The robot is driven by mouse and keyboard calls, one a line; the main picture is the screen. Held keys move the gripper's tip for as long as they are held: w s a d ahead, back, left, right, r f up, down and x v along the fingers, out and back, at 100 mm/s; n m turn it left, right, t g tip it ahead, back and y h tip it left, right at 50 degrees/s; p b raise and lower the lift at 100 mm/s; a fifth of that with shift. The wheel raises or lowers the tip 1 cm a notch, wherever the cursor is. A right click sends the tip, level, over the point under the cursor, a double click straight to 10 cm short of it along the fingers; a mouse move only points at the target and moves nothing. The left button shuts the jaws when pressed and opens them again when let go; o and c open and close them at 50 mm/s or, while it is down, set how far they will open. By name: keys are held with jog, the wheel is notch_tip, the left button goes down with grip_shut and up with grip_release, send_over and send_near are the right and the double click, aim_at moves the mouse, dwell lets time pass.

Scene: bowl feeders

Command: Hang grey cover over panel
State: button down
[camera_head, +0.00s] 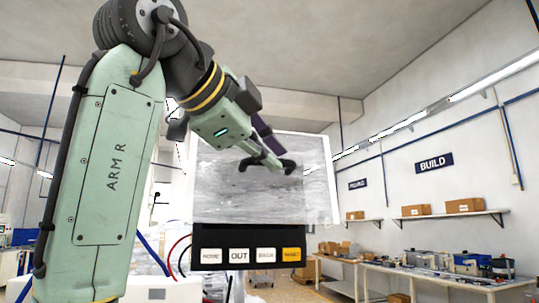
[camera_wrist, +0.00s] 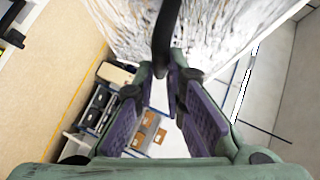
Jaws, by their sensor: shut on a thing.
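The grey cover (camera_head: 230,198) is a flat, streaked metallic sheet with a black curved handle (camera_head: 249,163) on its face. It stands upright in front of me in the head view. My gripper (camera_head: 277,165) is shut on the handle. In the wrist view, my gripper (camera_wrist: 172,88) has the black handle (camera_wrist: 166,30) between its fingertips, and the cover (camera_wrist: 225,25) fills the top. A black panel strip (camera_head: 248,234) with white and orange labelled buttons shows directly below the cover. A pale surface (camera_head: 323,165) shows past the cover's right edge. Whether the cover touches the panel cannot be told.
A long workbench (camera_head: 455,278) with equipment stands at the right. Wall shelves (camera_head: 455,214) hold cardboard boxes (camera_head: 464,205). Red and blue cables (camera_head: 181,250) hang left of the panel strip. Open floor lies below right of it.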

aim_at(239, 171)
jog(key=shift+w+a+f+b, duration=0.15)
jog(key=shift+w+a+f, duration=0.3)
jog(key=shift+w, duration=0.95)
jog(key=shift+w+a+f+b, duration=0.1)
jog(key=shift+w+f, duration=0.55)
jog(key=shift+w, duration=0.7)
jog(key=shift+w+a+f+b, duration=0.15)
jog(key=shift+w+a+f, duration=0.3)
jog(key=shift+w, duration=0.95)
jog(key=shift+d+f, duration=0.15)
jog(key=c, duration=1.6)
grip_release()
jog(key=v, duration=0.7)
jog(key=shift+s, duration=0.2)
